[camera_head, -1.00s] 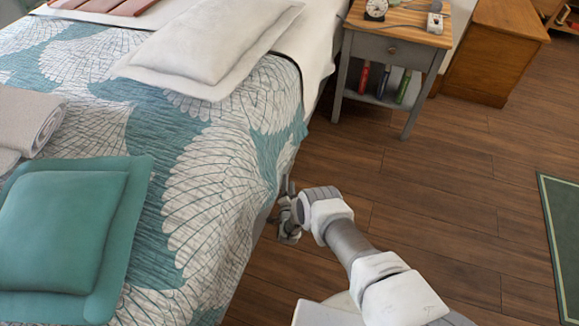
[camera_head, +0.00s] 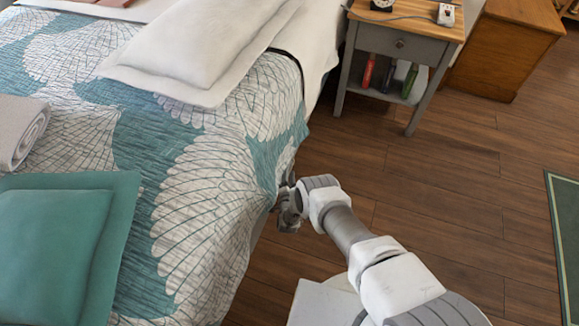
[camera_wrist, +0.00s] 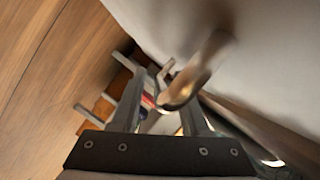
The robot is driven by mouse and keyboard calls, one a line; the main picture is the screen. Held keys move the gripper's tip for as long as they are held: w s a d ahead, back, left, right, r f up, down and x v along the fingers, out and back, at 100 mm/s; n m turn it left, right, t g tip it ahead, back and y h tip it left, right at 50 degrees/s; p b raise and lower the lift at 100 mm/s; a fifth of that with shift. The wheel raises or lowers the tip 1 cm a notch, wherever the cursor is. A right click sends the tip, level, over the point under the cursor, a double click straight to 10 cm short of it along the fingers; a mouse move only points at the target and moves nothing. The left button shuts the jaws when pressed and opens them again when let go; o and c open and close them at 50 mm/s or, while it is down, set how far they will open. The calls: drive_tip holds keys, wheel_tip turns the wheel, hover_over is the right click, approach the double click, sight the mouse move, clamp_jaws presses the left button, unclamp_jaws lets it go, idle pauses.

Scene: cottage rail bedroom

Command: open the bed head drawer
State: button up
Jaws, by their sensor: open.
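The bed (camera_head: 200,190) stands on the left in the head view, its quilt hanging over the side. My gripper (camera_head: 286,208) is low beside that side, partly hidden by my wrist and the quilt edge. In the wrist view my gripper (camera_wrist: 165,88) is open, its two fingers pointing away from the camera. A blurred brass-coloured handle (camera_wrist: 190,88) is close to the right finger, in front of a pale flat panel (camera_wrist: 165,25) of the bed. I cannot tell whether the handle is between the fingers or touching one. The drawer's edges are not clear.
A grey nightstand (camera_head: 400,45) with a wooden top and books below stands past the bed's head. A wooden cabinet (camera_head: 510,50) is beside it. The wooden floor (camera_head: 430,190) right of the bed is clear up to a green rug (camera_head: 566,230).

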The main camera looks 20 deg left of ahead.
drive_tip(key=shift+w+a+f, duration=0.1)
drive_tip(key=shift+w, duration=0.2)
clamp_jaws()
idle(1.4)
